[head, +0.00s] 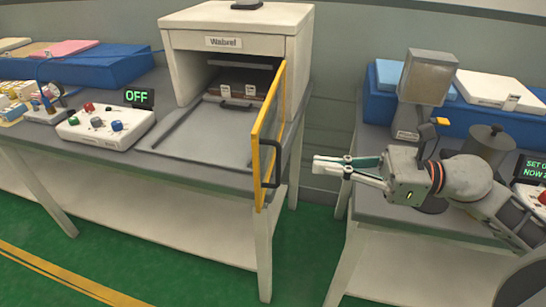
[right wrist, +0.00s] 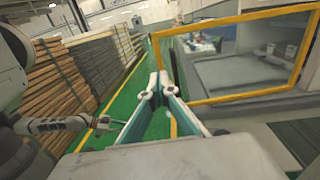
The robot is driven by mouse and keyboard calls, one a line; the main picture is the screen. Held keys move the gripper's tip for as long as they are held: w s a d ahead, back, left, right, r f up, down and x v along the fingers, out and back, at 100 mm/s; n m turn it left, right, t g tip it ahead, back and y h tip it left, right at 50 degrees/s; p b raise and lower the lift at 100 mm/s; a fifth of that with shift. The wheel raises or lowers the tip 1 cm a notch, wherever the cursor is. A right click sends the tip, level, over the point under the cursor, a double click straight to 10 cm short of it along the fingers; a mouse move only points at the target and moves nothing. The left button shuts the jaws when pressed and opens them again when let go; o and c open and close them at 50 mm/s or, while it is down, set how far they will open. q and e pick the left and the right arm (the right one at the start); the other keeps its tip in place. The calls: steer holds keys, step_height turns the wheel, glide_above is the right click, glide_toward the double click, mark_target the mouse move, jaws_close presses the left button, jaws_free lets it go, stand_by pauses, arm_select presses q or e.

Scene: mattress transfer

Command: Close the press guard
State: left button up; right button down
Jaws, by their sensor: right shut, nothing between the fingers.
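The press (head: 237,45) is a white box on the grey table, its front opening uncovered. Its guard (head: 262,135) is a clear panel in a yellow frame, swung out toward me at the opening's right side. A black handle (head: 279,165) is on the guard's near end. My right gripper (head: 318,165) is shut and empty, just right of the handle and apart from it. In the right wrist view, the guard (right wrist: 230,97) stands right of the gripper's fingertips (right wrist: 158,88). My left gripper (right wrist: 108,123) shows small at the left there; its fingers are unclear.
A control box (head: 105,127) with coloured buttons and an OFF display (head: 139,97) stands left of the press. A tray with a dark block lies inside the press. The right table (head: 380,205) holds a grey device and a lidded pot. A gap separates the tables.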

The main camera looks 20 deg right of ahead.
mark_target(257, 158)
steer(key=p+x, duration=0.2)
steer(key=x, duration=0.6)
steer(key=shift+w+a+r, duration=0.15)
steer(key=shift+a, duration=0.1)
steer(key=shift+w+a+p, duration=0.3)
steer(key=shift+a+p, duration=0.15)
steer(key=shift+a, duration=0.05)
arm_select(q)
steer(key=shift+s+d+r, duration=0.3)
steer(key=shift+s+r, duration=0.1)
steer(key=shift+r, duration=0.35)
arm_select(e)
steer(key=shift+a, duration=0.15)
arm_select(q)
steer(key=shift+f, duration=0.1)
arm_select(e)
steer(key=shift+w, duration=0.1)
